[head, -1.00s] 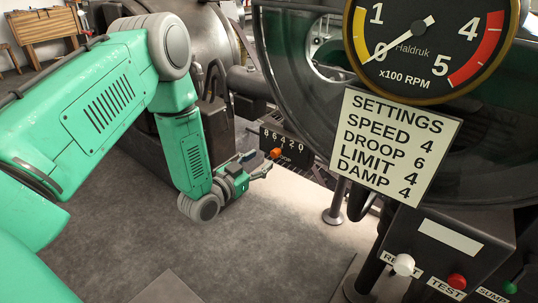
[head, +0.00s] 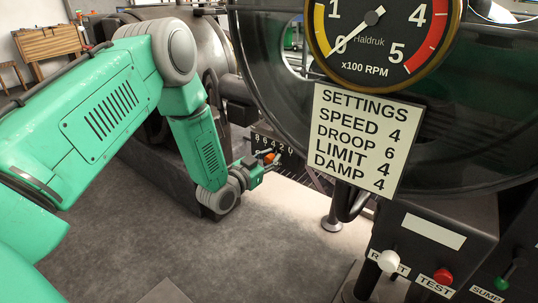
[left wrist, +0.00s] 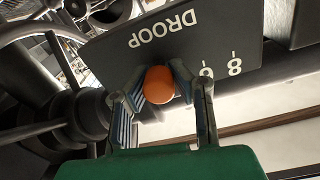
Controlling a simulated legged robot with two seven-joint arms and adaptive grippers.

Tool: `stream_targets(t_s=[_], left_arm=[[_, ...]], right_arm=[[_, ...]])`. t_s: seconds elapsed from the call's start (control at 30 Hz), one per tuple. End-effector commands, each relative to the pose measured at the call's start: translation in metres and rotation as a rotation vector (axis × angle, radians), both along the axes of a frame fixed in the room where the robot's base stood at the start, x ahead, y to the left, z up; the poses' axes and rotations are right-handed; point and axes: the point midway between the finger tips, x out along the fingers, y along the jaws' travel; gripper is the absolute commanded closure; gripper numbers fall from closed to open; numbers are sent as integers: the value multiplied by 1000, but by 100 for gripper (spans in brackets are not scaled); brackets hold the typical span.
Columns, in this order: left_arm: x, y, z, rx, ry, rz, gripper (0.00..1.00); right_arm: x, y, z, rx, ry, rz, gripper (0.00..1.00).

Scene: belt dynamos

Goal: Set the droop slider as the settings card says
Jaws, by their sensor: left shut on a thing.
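The settings card (head: 357,140) hangs below the gauge and reads SPEED 4, DROOP 6, LIMIT 4, DAMP 4. The droop slider's black plate (head: 257,140) carries a scale from 8 at left to 0 at right. Its orange knob (head: 268,156) shows small beside my left gripper (head: 272,162). In the left wrist view, the left gripper (left wrist: 160,92) is shut on the orange knob (left wrist: 159,84), one finger on each side. DROOP, 8 and 6 show upside down on the plate (left wrist: 222,35); the knob sits left of the 6. The exact mark at the knob is hidden. My right gripper is out of view.
The Haldruk gauge (head: 382,40) has its needle near 0. A big dark wheel (head: 275,80) stands behind. The floor in front is open.

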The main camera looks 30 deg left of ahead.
Motion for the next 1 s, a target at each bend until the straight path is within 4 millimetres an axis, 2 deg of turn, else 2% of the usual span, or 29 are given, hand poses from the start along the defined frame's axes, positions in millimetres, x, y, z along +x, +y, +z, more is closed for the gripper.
stream_targets(t_s=[0.27, 0.53, 0.57, 0.6, 0.63, 0.9, 1.0], left_arm=[[5, 34, 5, -6, -17, 4, 100], [4, 30, 4, 1, -10, 1, 100], [4, 29, 4, 1, -9, 0, 77], [4, 29, 4, 2, -8, 1, 63], [4, 29, 4, 1, -8, 1, 57], [4, 34, 1, -4, -8, 3, 57], [0, 35, 1, -5, -6, 3, 57]], right_arm=[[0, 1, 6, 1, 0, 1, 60], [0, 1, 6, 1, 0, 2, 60], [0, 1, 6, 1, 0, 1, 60], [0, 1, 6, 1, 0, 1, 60], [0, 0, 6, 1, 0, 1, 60], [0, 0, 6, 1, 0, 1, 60], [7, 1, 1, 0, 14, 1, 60]])
